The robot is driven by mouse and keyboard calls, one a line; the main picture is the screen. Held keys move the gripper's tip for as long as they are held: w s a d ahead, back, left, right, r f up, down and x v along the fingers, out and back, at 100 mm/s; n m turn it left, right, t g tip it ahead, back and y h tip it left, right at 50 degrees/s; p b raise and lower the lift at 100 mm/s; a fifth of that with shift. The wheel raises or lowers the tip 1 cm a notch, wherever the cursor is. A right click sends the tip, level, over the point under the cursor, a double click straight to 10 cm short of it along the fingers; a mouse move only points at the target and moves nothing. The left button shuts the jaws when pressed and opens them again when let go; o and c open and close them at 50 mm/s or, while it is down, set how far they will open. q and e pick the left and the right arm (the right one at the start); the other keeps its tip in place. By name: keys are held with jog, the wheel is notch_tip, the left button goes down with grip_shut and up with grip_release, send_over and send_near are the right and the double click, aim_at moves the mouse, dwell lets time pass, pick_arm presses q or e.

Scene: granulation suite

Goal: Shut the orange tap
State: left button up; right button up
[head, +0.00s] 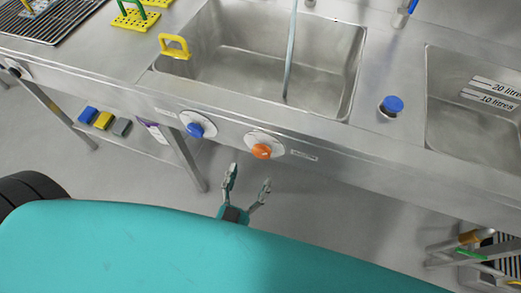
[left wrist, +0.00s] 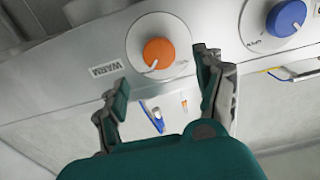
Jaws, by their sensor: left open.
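The orange tap (head: 262,151) is a round knob on a white dial on the front panel below the sink. In the left wrist view the orange tap (left wrist: 159,53) shows ahead, with a WARM label beside its dial. My left gripper (head: 248,176) is open and empty, just in front of and below the orange tap in the head view. In the left wrist view its fingers (left wrist: 162,75) stand apart on either side of the knob's line, not visibly touching it. My right gripper is not in view.
A blue tap (head: 195,130) sits left of the orange one, and also shows in the left wrist view (left wrist: 286,18). A sink (head: 250,85) with a thin grey rod lies above. A blue-capped item (head: 392,105) stands on the counter. Blue, yellow and grey blocks (head: 103,120) lie on a low shelf.

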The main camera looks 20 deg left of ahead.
aim_at(260, 154)
pick_arm(q)
jog(key=w, duration=0.8)
jog(key=shift+d, duration=0.15)
jog(key=shift+c, duration=0.3)
jog(key=shift+p, duration=0.3)
jog(key=c, duration=1.1)
